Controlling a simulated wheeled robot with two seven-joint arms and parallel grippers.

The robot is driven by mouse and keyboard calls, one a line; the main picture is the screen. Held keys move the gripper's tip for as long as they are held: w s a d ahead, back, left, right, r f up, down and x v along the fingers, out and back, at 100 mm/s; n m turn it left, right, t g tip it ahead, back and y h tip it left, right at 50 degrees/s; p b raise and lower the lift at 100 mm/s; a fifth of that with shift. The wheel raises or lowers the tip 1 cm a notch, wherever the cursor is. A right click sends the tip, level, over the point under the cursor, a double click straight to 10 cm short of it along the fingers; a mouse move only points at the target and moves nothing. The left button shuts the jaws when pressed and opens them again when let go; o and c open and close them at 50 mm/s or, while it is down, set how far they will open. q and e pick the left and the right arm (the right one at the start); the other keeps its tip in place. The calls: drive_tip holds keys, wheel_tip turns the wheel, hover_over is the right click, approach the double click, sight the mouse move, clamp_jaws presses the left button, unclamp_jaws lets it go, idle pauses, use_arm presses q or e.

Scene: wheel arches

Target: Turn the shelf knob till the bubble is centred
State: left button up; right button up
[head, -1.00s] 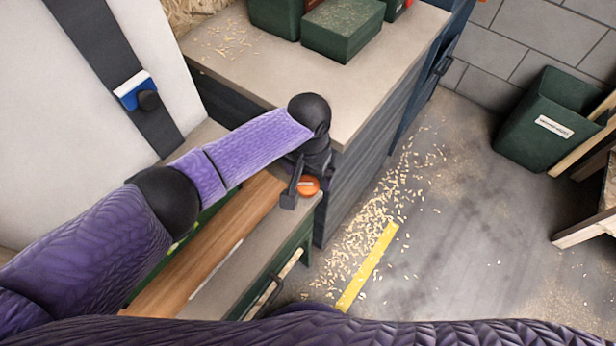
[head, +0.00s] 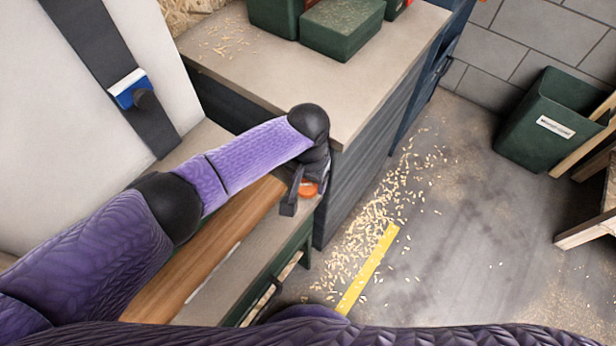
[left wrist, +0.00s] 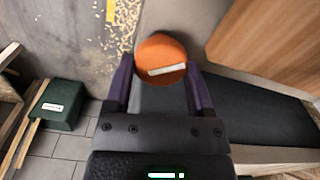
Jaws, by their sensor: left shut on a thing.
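The shelf knob (head: 309,189) is a round orange disc at the front right end of the bench, partly covered by my left gripper (head: 300,192). In the left wrist view the knob (left wrist: 158,50) shows a pale line, slightly tilted. My left gripper (left wrist: 160,72) is shut on the knob, one finger on each side of it. The wooden shelf board (head: 232,232) runs to the lower left beneath my left arm. I cannot make out the bubble in either view now. My right gripper is not in view.
A grey-topped cabinet (head: 345,95) with green boxes stands just behind my left gripper. A green bin (head: 548,118) stands at the right. Wood chips and a yellow stripe (head: 368,268) lie on the open floor. A blue-and-white block (head: 130,88) sits on a dark strap.

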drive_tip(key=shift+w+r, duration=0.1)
use_arm(q)
drive_tip(key=shift+m+p, duration=0.45)
drive_tip(key=shift+m, duration=0.75)
drive_tip(key=m, duration=0.2)
drive_tip(key=shift+d+m+p, duration=0.1)
drive_tip(key=shift+m+p, duration=0.2)
drive_tip(key=shift+p, duration=0.1)
drive_tip(key=m, duration=0.4)
drive_tip(key=shift+s+m+p, duration=0.15)
drive_tip(key=shift+m+p, duration=0.15)
drive_tip(key=shift+p, duration=0.05)
drive_tip(key=m, duration=0.4)
drive_tip(key=shift+s+m, duration=0.1)
drive_tip(key=shift+m, duration=0.9)
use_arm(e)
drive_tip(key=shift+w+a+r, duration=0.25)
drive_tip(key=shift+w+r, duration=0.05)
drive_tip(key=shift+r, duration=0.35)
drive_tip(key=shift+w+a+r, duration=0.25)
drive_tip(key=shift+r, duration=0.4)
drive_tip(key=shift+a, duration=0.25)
